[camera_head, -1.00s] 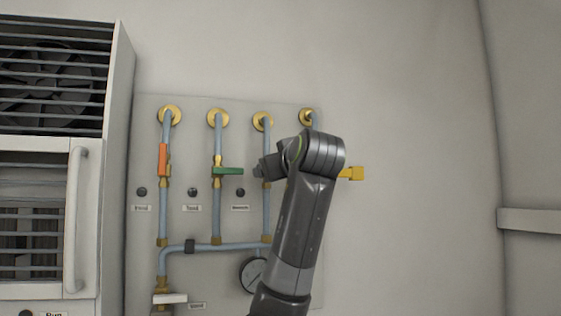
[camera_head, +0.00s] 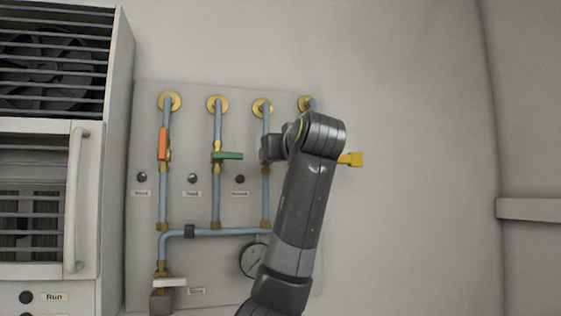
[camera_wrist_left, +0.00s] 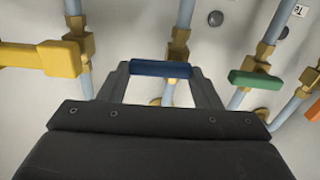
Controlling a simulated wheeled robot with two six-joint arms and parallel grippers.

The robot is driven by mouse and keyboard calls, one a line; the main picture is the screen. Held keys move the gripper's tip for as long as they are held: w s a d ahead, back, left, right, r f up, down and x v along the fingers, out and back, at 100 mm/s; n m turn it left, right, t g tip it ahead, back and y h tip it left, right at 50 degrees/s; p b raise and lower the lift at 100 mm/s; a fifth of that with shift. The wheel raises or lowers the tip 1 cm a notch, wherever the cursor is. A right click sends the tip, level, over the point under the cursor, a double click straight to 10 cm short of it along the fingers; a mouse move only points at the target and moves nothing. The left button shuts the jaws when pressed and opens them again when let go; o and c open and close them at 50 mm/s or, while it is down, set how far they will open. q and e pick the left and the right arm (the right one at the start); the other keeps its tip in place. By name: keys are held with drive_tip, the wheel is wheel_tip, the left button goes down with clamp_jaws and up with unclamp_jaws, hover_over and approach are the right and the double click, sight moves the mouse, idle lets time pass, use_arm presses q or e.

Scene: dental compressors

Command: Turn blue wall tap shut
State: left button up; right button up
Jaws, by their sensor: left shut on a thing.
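The blue tap handle (camera_wrist_left: 160,68) shows in the left wrist view between the fingers of my left gripper (camera_wrist_left: 161,80). It lies crosswise over its pale blue pipe (camera_wrist_left: 183,14), with a finger at each end, and my gripper is shut on it. In the head view my own arm hides the blue handle and most of the gripper, in front of the right part of the wall panel (camera_head: 190,276). My right gripper is in neither view.
A green tap handle (camera_head: 229,155) lies crosswise left of my arm, and an orange handle (camera_head: 163,144) stands upright along its pipe. A yellow handle (camera_head: 351,160) sticks out right of my arm. A gauge (camera_head: 251,260) sits below. A slatted cabinet (camera_head: 50,190) stands left.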

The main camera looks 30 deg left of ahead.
use_arm(q)
drive_tip(key=shift+m, duration=0.3)
drive_tip(key=o, duration=1)
drive_tip(key=b+v, duration=0.8)
drive_tip(key=v, duration=0.9)
drive_tip(key=shift+b, duration=0.35)
